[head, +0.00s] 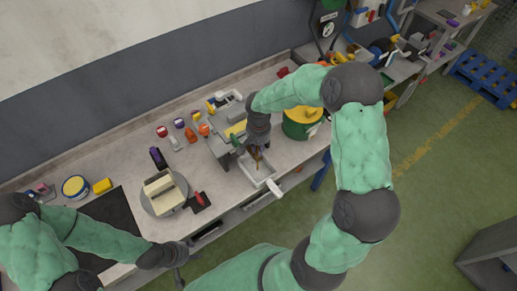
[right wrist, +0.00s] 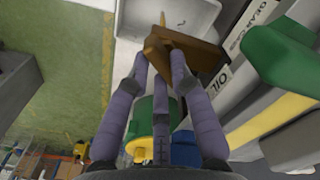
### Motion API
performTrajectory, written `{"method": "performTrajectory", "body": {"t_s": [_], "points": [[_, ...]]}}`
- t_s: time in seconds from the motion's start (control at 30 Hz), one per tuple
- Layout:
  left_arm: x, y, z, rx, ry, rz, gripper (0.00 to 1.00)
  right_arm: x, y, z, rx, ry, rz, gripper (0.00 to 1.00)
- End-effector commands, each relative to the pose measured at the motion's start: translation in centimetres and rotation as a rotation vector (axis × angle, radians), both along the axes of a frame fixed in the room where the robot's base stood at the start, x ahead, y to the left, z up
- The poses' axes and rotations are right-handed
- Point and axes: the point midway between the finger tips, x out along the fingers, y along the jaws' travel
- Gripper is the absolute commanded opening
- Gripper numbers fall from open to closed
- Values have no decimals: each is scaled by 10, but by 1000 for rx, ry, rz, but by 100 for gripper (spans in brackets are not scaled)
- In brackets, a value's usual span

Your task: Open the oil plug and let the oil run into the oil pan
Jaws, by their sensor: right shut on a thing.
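The grey gearbox unit (head: 222,148), with green and yellow parts, stands on the bench. In the right wrist view it bears the labels "GEAR" and "OIL" (right wrist: 219,80). My right gripper (right wrist: 160,58) is shut on a brown, block-shaped piece (right wrist: 196,54), apparently the oil plug, beside the "OIL" label. The white oil pan (head: 250,168) sits below my right gripper (head: 257,152); its inside shows in the right wrist view (right wrist: 205,15). A thin golden-brown strand (right wrist: 163,20) shows over the pan, perhaps oil. My left gripper (head: 180,278) is low at the bench's front edge, its fingers unclear.
A green drum with a yellow lid (head: 303,115) stands right of the pan. A round turntable with a beige block (head: 163,192) and a black-and-red item (head: 200,201) are to the left. Several small coloured items line the back. A dark mat (head: 112,222) lies at the left.

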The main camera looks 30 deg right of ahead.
Motion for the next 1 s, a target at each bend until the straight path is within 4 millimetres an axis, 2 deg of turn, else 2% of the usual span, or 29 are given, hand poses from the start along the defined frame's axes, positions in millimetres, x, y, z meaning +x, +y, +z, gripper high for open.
{"method": "performTrajectory", "body": {"t_s": [0.5, 0.7, 1.0], "points": [[0, 0, -4, 0, 0, 0, 40, 3, -1, 1, -1, -2, 447, 0], [0, 0, -4, 0, 0, 0, 40, 3, -1, 1, -1, -2, 558, 0], [0, 0, -3, 0, 0, 0, 40, 4, -1, 1, -1, -2, 635, 0]]}}
